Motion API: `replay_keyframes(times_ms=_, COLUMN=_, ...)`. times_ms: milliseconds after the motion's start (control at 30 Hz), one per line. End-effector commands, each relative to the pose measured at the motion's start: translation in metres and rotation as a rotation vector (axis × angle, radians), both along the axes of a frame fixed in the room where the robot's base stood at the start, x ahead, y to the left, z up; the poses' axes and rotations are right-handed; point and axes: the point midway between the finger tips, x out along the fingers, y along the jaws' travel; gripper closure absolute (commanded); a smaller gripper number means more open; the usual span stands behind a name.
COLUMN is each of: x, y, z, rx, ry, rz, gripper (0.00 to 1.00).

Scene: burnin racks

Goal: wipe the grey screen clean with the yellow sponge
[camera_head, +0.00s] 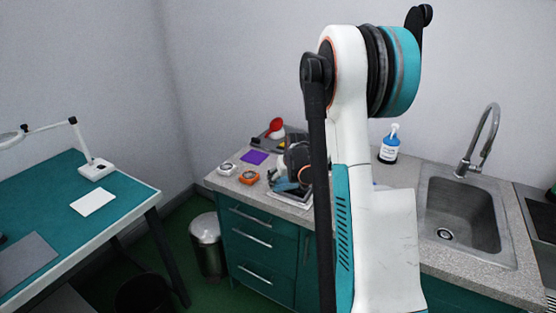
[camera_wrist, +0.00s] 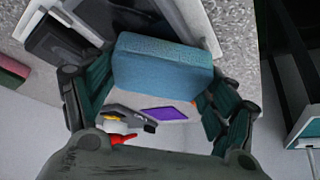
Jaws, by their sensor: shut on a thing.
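In the wrist view, my gripper (camera_wrist: 160,76) is shut on a blue sponge-like block (camera_wrist: 165,68), with a finger on either side. A grey panel with a pale frame (camera_wrist: 188,18) lies behind the block, partly hidden by it; it may be the grey screen. I cannot tell whether block and panel touch. In the head view, my gripper (camera_head: 297,163) is low over the counter, partly hidden by my arm, with a bit of blue below it. The pale-framed panel (camera_head: 291,198) shows there in part. I see no clearly yellow sponge.
A sink (camera_head: 460,215) lies right. A teal table (camera_head: 125,190) stands left.

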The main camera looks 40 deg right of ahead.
Motion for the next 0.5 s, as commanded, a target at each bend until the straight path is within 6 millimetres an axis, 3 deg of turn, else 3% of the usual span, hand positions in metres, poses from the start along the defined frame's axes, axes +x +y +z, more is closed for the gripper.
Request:
replay_keyframes(times_ms=200, x=0.010, y=0.005, z=-0.002, rx=0.001, ry=0.000, rz=0.003, gripper=0.44)
replay_keyframes(times_ms=333, x=0.011, y=0.008, z=0.023, rx=0.000, ry=0.000, rz=0.004, gripper=0.44)
replay_keyframes(times_ms=500, x=0.015, y=0.011, z=0.037, rx=0.001, ry=0.000, rz=0.005, gripper=0.44)
